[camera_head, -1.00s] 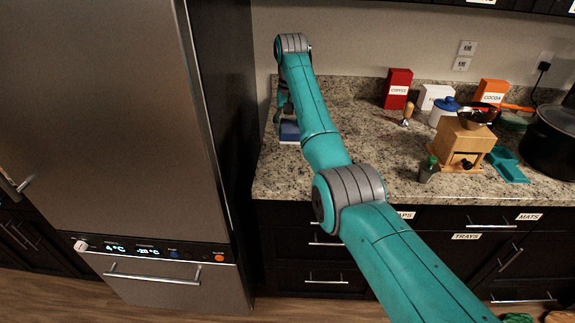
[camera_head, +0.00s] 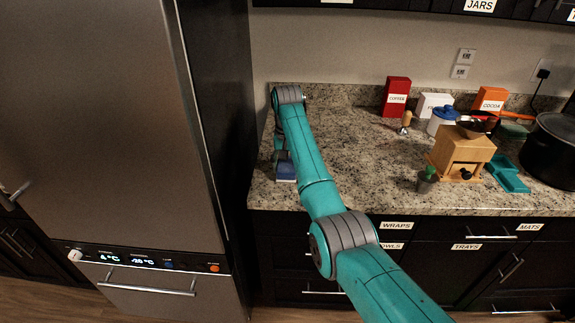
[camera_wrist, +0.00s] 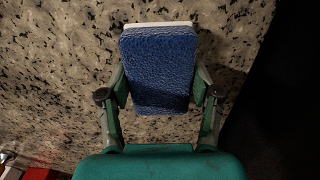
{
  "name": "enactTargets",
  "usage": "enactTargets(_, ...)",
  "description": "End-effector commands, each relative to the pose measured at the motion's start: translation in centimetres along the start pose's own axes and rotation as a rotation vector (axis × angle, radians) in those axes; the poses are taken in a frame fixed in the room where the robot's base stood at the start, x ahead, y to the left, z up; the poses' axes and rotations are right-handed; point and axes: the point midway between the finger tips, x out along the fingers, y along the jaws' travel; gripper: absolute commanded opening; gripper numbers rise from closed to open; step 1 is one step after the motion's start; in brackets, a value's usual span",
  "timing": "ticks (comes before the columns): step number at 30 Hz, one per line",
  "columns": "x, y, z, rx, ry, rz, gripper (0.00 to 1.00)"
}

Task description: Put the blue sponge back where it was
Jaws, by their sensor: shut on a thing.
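The blue sponge (camera_wrist: 158,68) has a textured blue face and a white layer along its far edge. In the wrist view my gripper (camera_wrist: 160,90) is shut on it, with one finger against each side. In the head view the sponge (camera_head: 286,172) shows at the left end of the granite counter (camera_head: 345,165), partly hidden by my arm. The gripper itself is mostly hidden there. I cannot tell whether the sponge touches the counter.
The tall steel fridge (camera_head: 100,130) stands just left of the counter. A wooden grinder (camera_head: 462,155), a small green-topped jar (camera_head: 427,180), a teal tray (camera_head: 508,175) and a black stockpot (camera_head: 552,150) stand at the right. The counter's middle is clear.

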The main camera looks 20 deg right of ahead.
Motion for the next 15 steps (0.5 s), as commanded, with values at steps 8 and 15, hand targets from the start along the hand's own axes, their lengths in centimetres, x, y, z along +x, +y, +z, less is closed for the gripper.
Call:
enactTargets(8,0.09,-0.01,-0.02,0.000,0.001,0.000,0.31)
enactTargets(15,0.17,-0.01,-0.03,0.000,0.001,0.000,0.88)
